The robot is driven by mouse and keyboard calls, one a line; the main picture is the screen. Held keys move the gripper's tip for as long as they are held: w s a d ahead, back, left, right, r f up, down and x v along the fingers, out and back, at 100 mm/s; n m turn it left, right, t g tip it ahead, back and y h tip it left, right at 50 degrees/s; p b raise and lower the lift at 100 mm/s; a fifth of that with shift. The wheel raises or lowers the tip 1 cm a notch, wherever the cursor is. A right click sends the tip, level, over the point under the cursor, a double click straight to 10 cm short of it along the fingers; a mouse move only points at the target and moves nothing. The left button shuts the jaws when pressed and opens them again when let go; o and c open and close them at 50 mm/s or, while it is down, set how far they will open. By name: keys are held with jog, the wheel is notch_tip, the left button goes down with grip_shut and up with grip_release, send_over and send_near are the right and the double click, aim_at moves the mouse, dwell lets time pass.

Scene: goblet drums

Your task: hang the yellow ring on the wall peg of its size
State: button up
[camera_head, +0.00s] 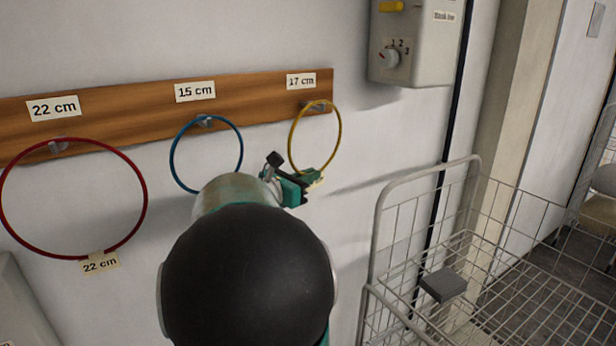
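The yellow ring (340,130) is at the right end of the wooden board, below the 17 cm label (301,81). Its top edge overlaps the 17 cm peg (313,106); I cannot tell whether it rests on the peg. It looks narrower and more turned than the other rings. My gripper (305,184) is at the ring's lower edge, by a small pale tag. The finger gap is too small and partly hidden to tell whether it grips the ring. My arm hides part of the wall below.
A red ring (146,200) hangs under 22 cm, a blue ring (242,150) under 15 cm, close left of my gripper. The wooden board (250,95) carries the pegs. A grey wall box (425,55) is upper right. A wire cart (375,235) stands right, holding a grey block (443,285).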

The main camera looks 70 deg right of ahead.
jog(key=o, duration=0.5)
jog(key=v, duration=1.2)
